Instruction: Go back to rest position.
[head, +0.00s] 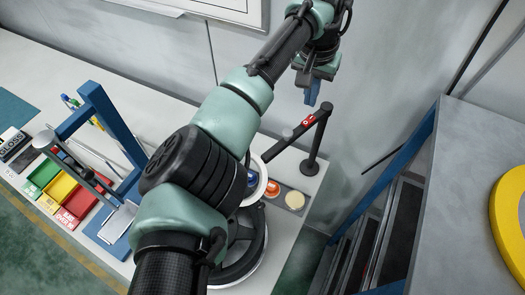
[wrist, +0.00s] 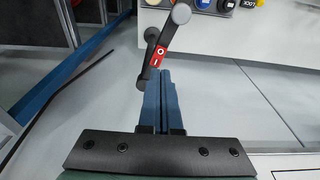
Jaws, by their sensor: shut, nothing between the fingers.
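My gripper (head: 312,94) is at the upper right of the head view, at the end of my raised, outstretched arm. Its blue fingers point down and hang above a black bar with a red label (head: 308,120). In the wrist view the blue fingers (wrist: 163,101) are pressed together with nothing between them. The black bar (wrist: 159,50) shows past the fingertips there; whether it touches them I cannot tell.
A white table (head: 180,118) carries a blue frame (head: 112,125), coloured bins (head: 62,187) and a row of round parts (head: 272,188), partly behind my arm. A grey wall stands behind. At right are a grey cabinet (head: 465,170) and a yellow ring (head: 512,215).

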